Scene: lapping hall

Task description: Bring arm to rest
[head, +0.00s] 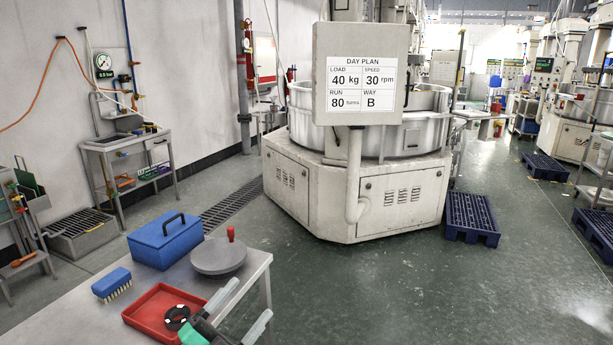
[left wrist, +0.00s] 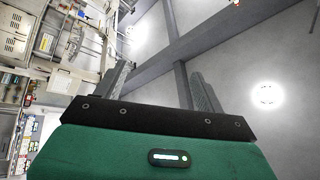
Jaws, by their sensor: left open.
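My left gripper (head: 251,298) shows at the bottom of the head view, over the right edge of the table beside the red tray. Its two grey fingers stand apart with nothing between them. The left wrist view also shows my left gripper (left wrist: 160,74), its fingers spread and empty, pointing toward the ceiling and upper walls. My right gripper is in neither view.
The grey table (head: 75,325) holds a blue box (head: 165,243), a blue brush (head: 112,284), a round grey plate with a red knob (head: 218,257) and a red tray (head: 143,314). A large white machine (head: 335,200) stands beyond. Green floor (head: 370,285) lies open at right.

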